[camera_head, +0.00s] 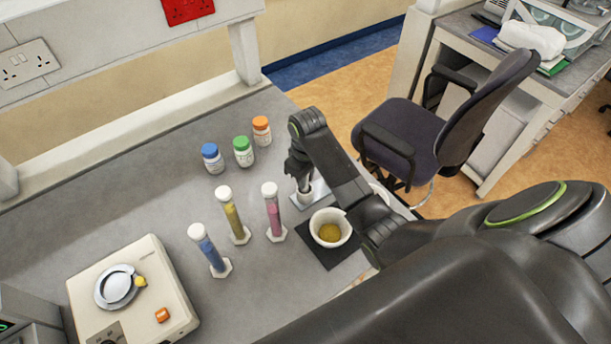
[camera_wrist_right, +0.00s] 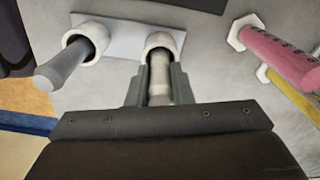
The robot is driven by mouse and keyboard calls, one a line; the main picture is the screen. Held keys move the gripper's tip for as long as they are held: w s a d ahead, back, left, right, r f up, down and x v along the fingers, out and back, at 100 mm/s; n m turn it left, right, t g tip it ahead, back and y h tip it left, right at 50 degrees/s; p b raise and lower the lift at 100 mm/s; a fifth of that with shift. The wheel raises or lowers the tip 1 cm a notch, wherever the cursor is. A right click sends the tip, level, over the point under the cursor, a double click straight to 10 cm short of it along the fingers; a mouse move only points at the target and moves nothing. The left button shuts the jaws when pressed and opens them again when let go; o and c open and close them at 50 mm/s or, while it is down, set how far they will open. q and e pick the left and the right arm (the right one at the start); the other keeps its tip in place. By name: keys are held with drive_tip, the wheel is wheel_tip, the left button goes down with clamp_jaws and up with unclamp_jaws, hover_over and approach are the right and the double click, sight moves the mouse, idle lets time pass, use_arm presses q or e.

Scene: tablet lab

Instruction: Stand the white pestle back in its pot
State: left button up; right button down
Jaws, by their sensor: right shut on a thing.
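My right gripper (camera_head: 301,178) is shut on the white pestle (camera_wrist_right: 158,78), whose pale shaft shows between the fingers in the wrist view. The pestle's far end is at the mouth of a white pot (camera_wrist_right: 166,39) and seems to be inside it; how deep I cannot tell. This pot stands on a pale plate (camera_wrist_right: 122,42). Beside it on the plate is a second white pot (camera_wrist_right: 99,42) with a grey pestle (camera_wrist_right: 62,70) standing in it. In the head view the plate (camera_head: 317,189) is mostly hidden by my right arm. My left gripper is not in view.
A white mortar (camera_head: 318,237) with yellow powder stands on a dark mat near my right forearm. Several stoppered tubes, including a pink one (camera_head: 273,214), stand left of the gripper. Capped bottles (camera_head: 243,152) are behind them. A balance (camera_head: 160,280) is front left.

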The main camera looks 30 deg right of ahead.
idle(0.4)
drive_tip(key=c, duration=1.2)
unclamp_jaws()
